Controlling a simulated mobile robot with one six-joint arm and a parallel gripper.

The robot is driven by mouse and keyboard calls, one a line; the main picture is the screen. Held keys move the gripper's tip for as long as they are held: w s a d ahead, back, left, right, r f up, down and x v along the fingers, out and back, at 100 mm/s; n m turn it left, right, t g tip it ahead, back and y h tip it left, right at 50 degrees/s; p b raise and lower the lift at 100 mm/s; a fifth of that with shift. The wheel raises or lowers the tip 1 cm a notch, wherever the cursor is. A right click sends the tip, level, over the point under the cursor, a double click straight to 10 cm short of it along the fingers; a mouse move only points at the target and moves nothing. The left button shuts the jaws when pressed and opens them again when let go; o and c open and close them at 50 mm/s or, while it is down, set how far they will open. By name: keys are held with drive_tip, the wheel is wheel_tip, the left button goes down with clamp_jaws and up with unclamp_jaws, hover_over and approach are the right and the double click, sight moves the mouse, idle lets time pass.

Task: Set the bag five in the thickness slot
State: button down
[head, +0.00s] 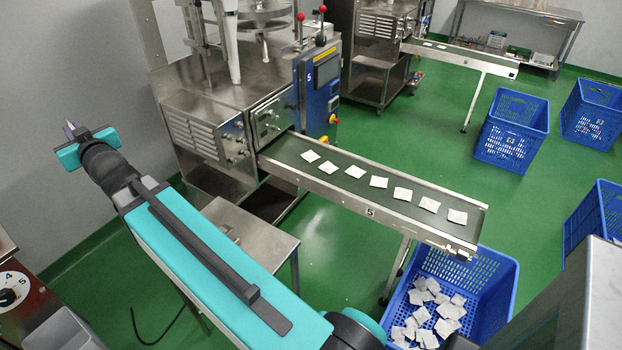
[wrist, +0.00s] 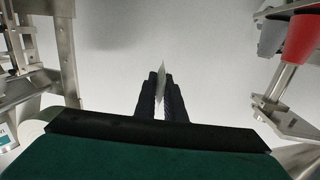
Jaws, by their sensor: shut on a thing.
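My gripper (head: 70,130) is at the upper left of the head view, raised near the grey wall. In the wrist view its two dark fingers (wrist: 161,92) are shut on a thin pale teabag (wrist: 161,70), seen edge-on and upright, its tip standing beyond the fingertips. No number shows on the bag. I cannot make out the thickness slot in either view.
A packing machine (head: 322,75) marked 5 feeds a conveyor (head: 330,185) with several teabags. A blue crate (head: 497,285) below its end holds more. A panel with a numbered dial (head: 12,288) is at lower left. A steel table (head: 245,235) stands beside my arm.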

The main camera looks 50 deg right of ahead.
drive_tip(key=s+d+f+m+g+h+b, duration=0.2)
drive_tip(key=s+d+f+m+h+b, duration=0.3)
drive_tip(key=d+f, duration=0.6)
drive_tip(key=s+d+f+m+g+h, duration=0.25)
drive_tip(key=s+d+f, duration=0.45)
drive_tip(key=d, duration=0.8)
drive_tip(key=s+d+f+m+g+h+b, duration=0.25)
drive_tip(key=s+d+f+h, duration=0.45)
drive_tip(key=d, duration=0.6)
drive_tip(key=s+d+f+m+g+h+b, duration=0.1)
drive_tip(key=s+d+f+m+g+b, duration=0.15)
drive_tip(key=s+d+f+g, duration=0.4)
drive_tip(key=s+d+f+m+g+h+b, duration=0.1)
drive_tip(key=s+d+f+m+g+b, duration=0.15)
drive_tip(key=s+d, duration=0.7)
drive_tip(key=s+d+f+m+g+b, duration=0.2)
drive_tip(key=s+d+m+g, duration=0.1)
drive_tip(key=s, duration=0.9)
drive_tip(key=s+d+f+m+g+y+b, duration=0.1)
drive_tip(key=s+d+f+m+g+b, duration=0.1)
drive_tip(key=s, duration=0.9)
drive_tip(key=shift+s+d+f+m+g, duration=0.4)
drive_tip(key=shift+d+f+m+g, duration=0.2)
drive_tip(key=shift+d+g, duration=0.5)
drive_tip(key=shift+w+d+f+b, duration=0.15)
drive_tip(key=shift+d+b, duration=0.05)
drive_tip(key=shift+b, duration=0.85)
drive_tip(key=shift+d+b, duration=0.2)
drive_tip(key=shift+b, duration=0.5)
